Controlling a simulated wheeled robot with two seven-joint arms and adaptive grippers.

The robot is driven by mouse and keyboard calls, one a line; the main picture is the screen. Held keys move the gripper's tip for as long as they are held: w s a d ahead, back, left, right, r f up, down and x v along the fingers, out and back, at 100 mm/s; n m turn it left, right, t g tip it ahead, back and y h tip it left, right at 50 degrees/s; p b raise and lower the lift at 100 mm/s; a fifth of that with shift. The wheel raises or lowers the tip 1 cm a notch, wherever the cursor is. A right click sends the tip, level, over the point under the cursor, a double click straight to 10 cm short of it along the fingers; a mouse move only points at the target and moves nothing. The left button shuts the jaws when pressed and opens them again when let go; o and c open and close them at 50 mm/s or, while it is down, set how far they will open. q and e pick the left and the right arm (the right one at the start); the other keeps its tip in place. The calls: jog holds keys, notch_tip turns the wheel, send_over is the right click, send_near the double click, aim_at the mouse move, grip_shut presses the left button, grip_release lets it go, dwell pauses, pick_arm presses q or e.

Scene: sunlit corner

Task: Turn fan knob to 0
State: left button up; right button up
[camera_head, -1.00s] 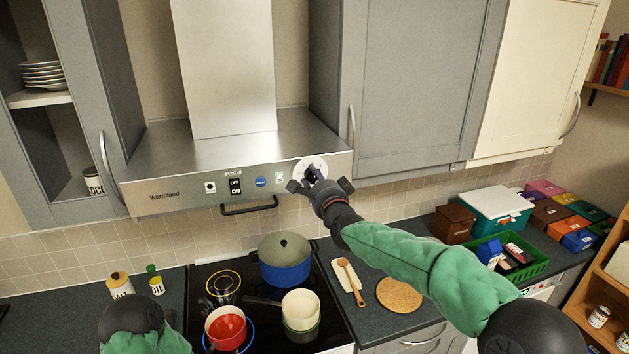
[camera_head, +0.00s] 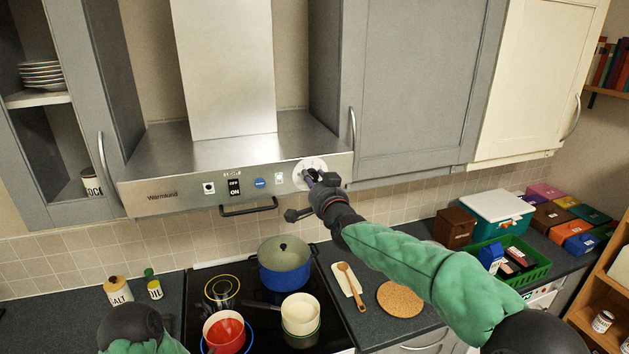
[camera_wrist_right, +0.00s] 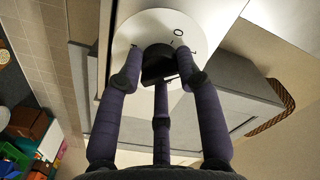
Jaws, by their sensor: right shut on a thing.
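The fan knob (camera_wrist_right: 158,62) is black and sits on a round white dial plate (camera_head: 310,163) at the right end of the hood's front. The right wrist view shows the dial plate (camera_wrist_right: 195,25) with a "0" mark just above and right of the knob. My right gripper (camera_head: 316,180) is at the dial, its purple fingers (camera_wrist_right: 158,85) closed around the knob. The fingers and the gripper body hide much of the knob in the head view. Of my left arm only a dark joint and green sleeve show at bottom left; its gripper is out of view.
The steel hood (camera_head: 160,197) carries switches and a black rail (camera_head: 248,208). Grey cupboards (camera_head: 425,90) flank it. Below are the hob with a blue pot (camera_head: 284,268), a red pan (camera_head: 224,332) and a cream pot (camera_head: 300,308). A green crate (camera_head: 535,262) stands on the right counter.

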jog(key=n+p, duration=0.1)
jog(key=n, duration=0.3)
jog(key=shift+n, duration=0.3)
jog(key=shift+n+p, duration=0.3)
jog(key=shift+n, duration=1.2)
jog(key=shift+f, duration=0.1)
jog(key=o, duration=1.1)
jog(key=shift+o, duration=0.2)
jog(key=shift+s, duration=0.1)
jog(key=v, duration=1.1)
jog(key=shift+s, duration=0.35)
jog(key=shift+d, duration=0.15)
